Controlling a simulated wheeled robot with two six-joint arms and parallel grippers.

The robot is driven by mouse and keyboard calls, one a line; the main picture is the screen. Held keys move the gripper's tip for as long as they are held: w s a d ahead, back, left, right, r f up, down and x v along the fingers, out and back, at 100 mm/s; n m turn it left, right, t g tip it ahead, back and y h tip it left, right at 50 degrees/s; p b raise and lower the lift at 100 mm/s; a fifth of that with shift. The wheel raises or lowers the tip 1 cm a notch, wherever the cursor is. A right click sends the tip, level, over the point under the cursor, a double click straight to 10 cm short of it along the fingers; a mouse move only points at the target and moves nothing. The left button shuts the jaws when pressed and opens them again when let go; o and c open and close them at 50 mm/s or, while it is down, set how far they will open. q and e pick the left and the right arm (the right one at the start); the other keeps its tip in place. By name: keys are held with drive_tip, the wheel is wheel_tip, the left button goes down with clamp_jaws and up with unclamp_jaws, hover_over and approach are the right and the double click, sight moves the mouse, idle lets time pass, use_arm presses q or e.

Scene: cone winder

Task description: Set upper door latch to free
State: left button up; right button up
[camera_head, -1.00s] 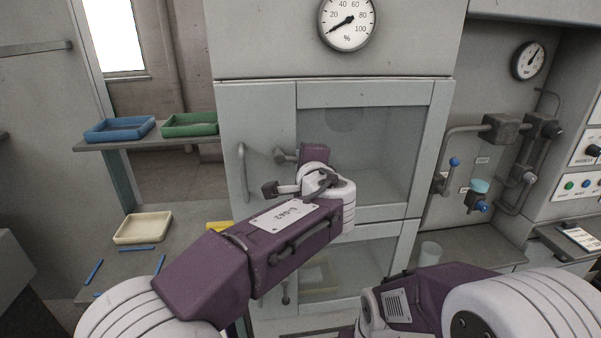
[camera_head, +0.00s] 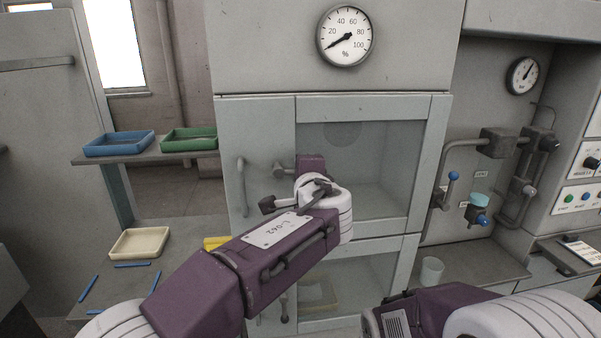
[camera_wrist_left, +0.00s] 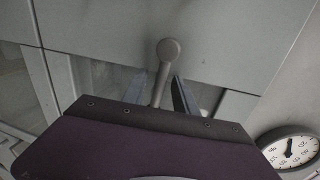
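The upper door latch (camera_head: 280,171) is a grey lever with a rounded end, on the cabinet front by the left edge of the upper glass door (camera_head: 375,165). In the left wrist view the latch (camera_wrist_left: 168,55) runs in between the two dark fingers of my left gripper (camera_wrist_left: 162,92). The fingers stand apart, with a visible gap on the right side of the lever. Whether either finger touches it I cannot tell. My right gripper is out of view; only the right arm shows.
A vertical bar handle (camera_head: 242,187) stands left of the latch. A lower glass door (camera_head: 345,272) is beneath. Blue (camera_head: 118,143) and green (camera_head: 189,139) trays sit on a shelf at left. Pipes and valves (camera_head: 478,208) are at right. My right arm fills the lower right.

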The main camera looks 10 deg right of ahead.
use_arm(q)
drive_tip(key=s+r+b, duration=0.1)
drive_tip(key=s+b, duration=0.1)
drive_tip(key=s, duration=0.7)
drive_tip(key=shift+r, duration=0.3)
